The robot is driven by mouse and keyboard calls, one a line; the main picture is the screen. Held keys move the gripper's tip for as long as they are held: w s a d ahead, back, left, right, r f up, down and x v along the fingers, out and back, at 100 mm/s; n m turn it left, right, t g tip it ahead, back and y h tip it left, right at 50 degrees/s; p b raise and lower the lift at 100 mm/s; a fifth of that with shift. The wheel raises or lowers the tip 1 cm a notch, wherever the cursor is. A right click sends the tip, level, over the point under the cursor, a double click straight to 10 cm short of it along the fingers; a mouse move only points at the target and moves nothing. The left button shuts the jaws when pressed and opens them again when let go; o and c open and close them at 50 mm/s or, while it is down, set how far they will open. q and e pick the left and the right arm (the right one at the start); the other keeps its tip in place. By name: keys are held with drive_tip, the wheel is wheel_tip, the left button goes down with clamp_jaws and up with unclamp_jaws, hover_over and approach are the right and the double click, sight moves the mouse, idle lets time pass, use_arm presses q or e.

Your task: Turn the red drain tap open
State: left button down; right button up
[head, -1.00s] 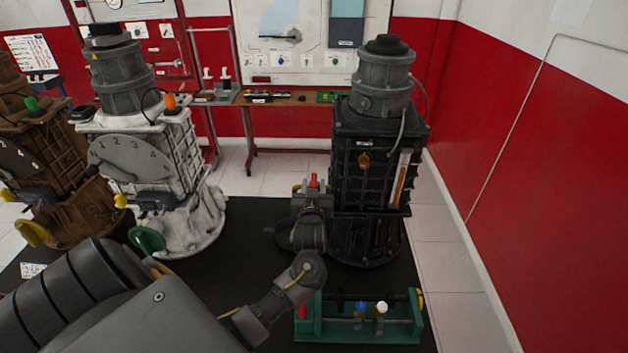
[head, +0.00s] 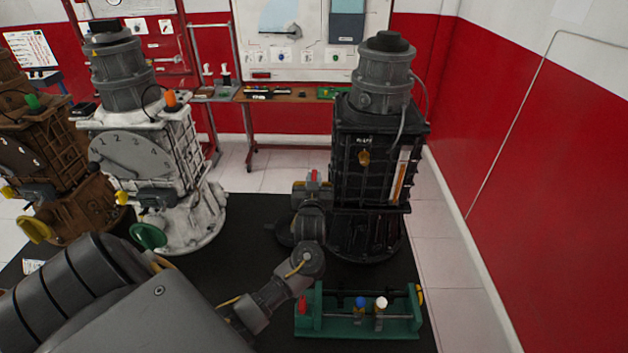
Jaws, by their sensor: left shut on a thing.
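The black engine trainer (head: 370,160) stands upright on the dark mat at the centre right. A small red piece, which looks like the red drain tap (head: 314,176), shows at its left side, between the fingers of my left gripper (head: 313,184). My left gripper is shut on it, and the fingers hide most of the tap and its mount. How far the tap is turned cannot be told. My left arm reaches in from the lower left. My right gripper is not in view.
A green rack (head: 345,327) with red, blue and white knobs stands in front of the black trainer. A white trainer (head: 150,170) with a dial and a brown trainer (head: 50,190) stand at left. A bench (head: 285,97) and red wall lie behind.

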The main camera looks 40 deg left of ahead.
use_arm(q)
drive_tip(key=shift+a+m+t+h, duration=0.1)
drive_tip(key=shift+m+t+h, duration=0.2)
drive_tip(key=shift+h, duration=0.1)
drive_tip(key=a+m+g+h+b, duration=0.1)
drive_tip(key=m+h+b, duration=0.4)
drive_tip(key=h, duration=0.3)
drive_tip(key=a+m+g+h+b, duration=0.1)
drive_tip(key=m+h+b, duration=0.5)
drive_tip(key=h, duration=0.1)
drive_tip(key=a+m+g+h+b, duration=0.1)
drive_tip(key=a+m+h+b, duration=0.1)
drive_tip(key=m+h+b, duration=0.3)
drive_tip(key=shift+w+f+m+h, duration=0.1)
drive_tip(key=shift+w+m+h, duration=0.1)
drive_tip(key=shift+h, duration=0.7)
drive_tip(key=shift+w+m+h, duration=0.1)
drive_tip(key=shift+m+h, duration=0.1)
drive_tip(key=shift+h, duration=0.7)
drive_tip(key=shift+m+g+h+b, duration=0.35)
drive_tip(key=shift+g+b, duration=0.25)
drive_tip(key=shift+b, duration=0.5)
drive_tip(key=shift+r, duration=0.2)
drive_tip(key=c, duration=1.4)
unclamp_jaws()
drive_tip(key=shift+w, duration=0.1)
